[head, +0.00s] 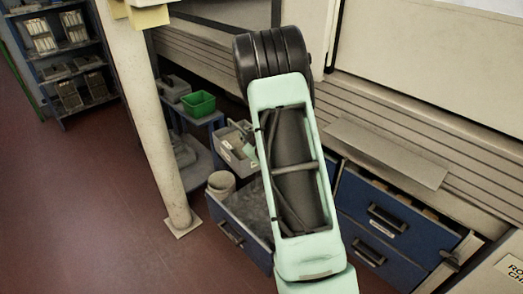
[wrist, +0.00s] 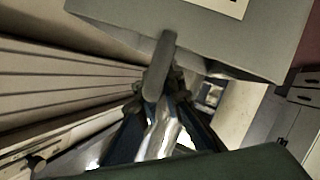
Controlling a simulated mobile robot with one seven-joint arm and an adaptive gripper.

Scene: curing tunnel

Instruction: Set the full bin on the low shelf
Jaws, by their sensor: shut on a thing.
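A grey bin (head: 238,150) with a white label shows left of my arm in the head view, partly covered by it; light-coloured contents show at its top. In the head view my arm hides the gripper. A low blue stand (head: 205,122) behind the bin may be the low shelf; I cannot tell for sure.
A green bin (head: 199,103) and a grey bin (head: 174,88) sit at the blue stand. A pale post (head: 150,110) stands left of it. An open blue drawer (head: 238,228) and a white bucket (head: 221,183) are below. A dark rack (head: 62,58) stands far left; red floor is clear.

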